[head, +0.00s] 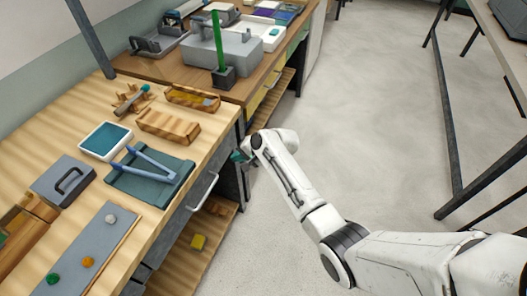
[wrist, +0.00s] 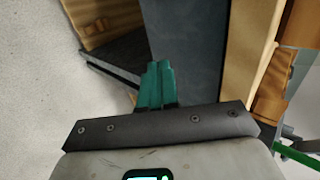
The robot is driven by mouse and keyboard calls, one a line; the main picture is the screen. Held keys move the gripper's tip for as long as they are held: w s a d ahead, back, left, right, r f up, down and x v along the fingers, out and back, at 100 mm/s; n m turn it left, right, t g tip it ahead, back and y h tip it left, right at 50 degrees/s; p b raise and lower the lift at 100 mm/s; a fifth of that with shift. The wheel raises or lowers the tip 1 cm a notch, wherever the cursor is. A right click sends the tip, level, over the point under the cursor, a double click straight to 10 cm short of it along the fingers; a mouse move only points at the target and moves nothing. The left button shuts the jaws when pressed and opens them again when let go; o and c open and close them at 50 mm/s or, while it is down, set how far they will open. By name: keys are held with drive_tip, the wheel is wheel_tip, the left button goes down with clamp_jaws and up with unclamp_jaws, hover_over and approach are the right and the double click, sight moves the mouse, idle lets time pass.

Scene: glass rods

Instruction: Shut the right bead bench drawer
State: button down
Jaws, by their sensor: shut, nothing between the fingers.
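The bead bench (head: 75,112) has a wooden top and runs along the left of the head view. Below its front edge is a grey drawer front (head: 182,217) with a pale bar handle (head: 204,191). How far this drawer stands out is hard to tell. My gripper (head: 238,157) is near the bench's far front corner, partly hidden by my wrist. In the wrist view its teal fingers (wrist: 157,82) are together and empty. They are beside a dark grey panel (wrist: 186,45) under the wooden edge; I cannot tell whether they touch it.
A second bench (head: 160,68) adjoins at the back. The floor (head: 350,120) to the right is clear.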

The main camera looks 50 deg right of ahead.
drive_tip(key=v, duration=0.8)
drive_tip(key=shift+s+d, duration=0.15)
drive_tip(key=shift+s, duration=0.25)
drive_tip(key=shift+r, duration=0.1)
drive_tip(key=s+a+f+n+g+h, duration=0.1)
drive_tip(key=s+a+f+n+g, duration=0.15)
drive_tip(key=s+a+n, duration=0.6)
drive_tip(key=s+a+f+n+g+h, duration=0.1)
drive_tip(key=s+a+g, duration=0.2)
drive_tip(key=s, duration=1)
drive_tip(key=s+r+n+g+h, duration=0.1)
drive_tip(key=s+n, duration=0.3)
drive_tip(key=s, duration=0.4)
drive_tip(key=shift+s+r+g, duration=0.4)
drive_tip(key=shift+r+g, duration=0.25)
drive_tip(key=shift+r, duration=0.2)
drive_tip(key=shift+a, duration=0.15)
